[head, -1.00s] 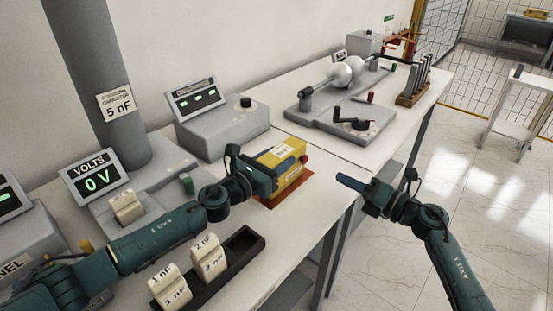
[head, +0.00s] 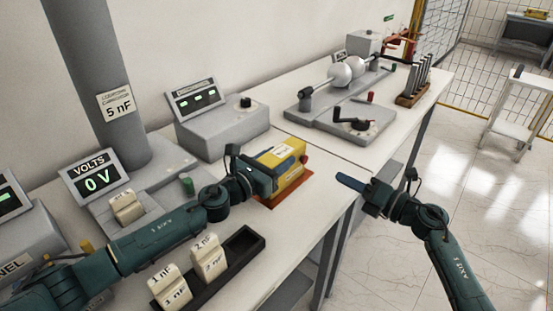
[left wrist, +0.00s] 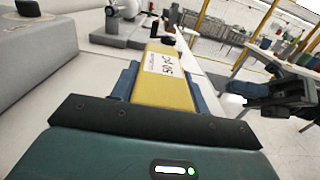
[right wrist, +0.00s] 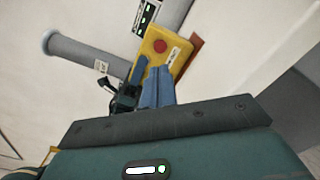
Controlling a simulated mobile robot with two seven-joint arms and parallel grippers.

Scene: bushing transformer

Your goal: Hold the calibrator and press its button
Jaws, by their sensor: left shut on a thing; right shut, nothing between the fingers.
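The calibrator is a yellow box (head: 289,176) with a white label on top. It sits on a reddish-brown mat (head: 296,197) near the front edge of the table. Its red button (head: 304,159) is on the end facing right; it also shows in the right wrist view (right wrist: 159,46). My left gripper (head: 277,170) is shut on the calibrator, with blue fingers along its sides in the left wrist view (left wrist: 165,90). My right gripper (head: 345,182) is shut and empty, held apart from the button, off the table's front edge; its fingertips show in the right wrist view (right wrist: 157,75).
A black tray (head: 256,244) with white capacitor blocks (head: 208,259) stands in front of my left arm. A grey meter box (head: 222,130) is behind the calibrator. A sphere-gap apparatus (head: 340,122) stands further right. Free space lies beyond the table's front edge.

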